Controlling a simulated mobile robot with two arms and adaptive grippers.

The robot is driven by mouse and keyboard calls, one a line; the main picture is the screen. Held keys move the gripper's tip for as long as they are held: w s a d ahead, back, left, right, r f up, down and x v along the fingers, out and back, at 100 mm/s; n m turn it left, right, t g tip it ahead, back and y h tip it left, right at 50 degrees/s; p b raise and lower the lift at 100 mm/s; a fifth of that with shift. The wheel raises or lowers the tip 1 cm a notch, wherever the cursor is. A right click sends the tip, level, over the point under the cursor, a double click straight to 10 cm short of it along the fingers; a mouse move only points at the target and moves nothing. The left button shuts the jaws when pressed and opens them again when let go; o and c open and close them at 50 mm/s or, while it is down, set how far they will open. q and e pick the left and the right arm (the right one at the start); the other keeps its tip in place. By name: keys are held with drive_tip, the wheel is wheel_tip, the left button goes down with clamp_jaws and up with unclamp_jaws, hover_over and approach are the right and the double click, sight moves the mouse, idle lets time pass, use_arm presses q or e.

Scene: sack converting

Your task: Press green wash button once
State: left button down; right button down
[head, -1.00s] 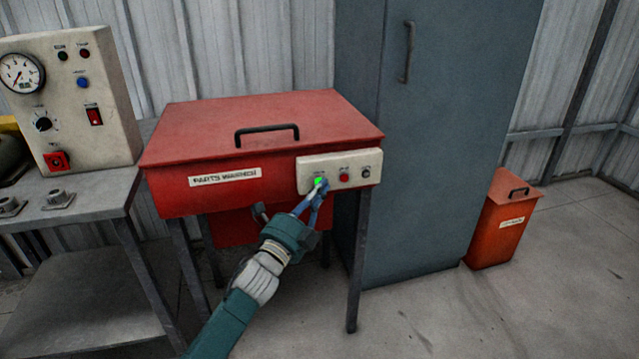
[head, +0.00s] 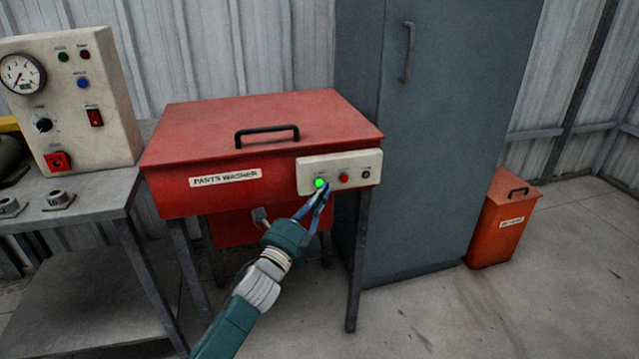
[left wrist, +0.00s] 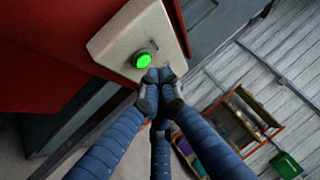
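The green button (head: 319,183) glows bright at the left end of a cream control panel (head: 311,164) on the front of the red parts washer (head: 171,195). In the left wrist view the green button (left wrist: 144,60) shows in full, just above and left of my fingertips. My left gripper (head: 325,190) reaches up to the panel with its blue fingertips just right of and below the button. In the left wrist view the fingertips of my left gripper (left wrist: 160,77) are together, with nothing seen between them. Whether they touch the panel is unclear. My right gripper is not in view.
A red button (head: 343,178) and a dark knob (head: 366,172) sit right of the green one. A grey cabinet (head: 440,150) stands right of the washer, with a red bin (head: 499,225) beyond. A bench (head: 95,200) with a gauge box (head: 115,120) is at left.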

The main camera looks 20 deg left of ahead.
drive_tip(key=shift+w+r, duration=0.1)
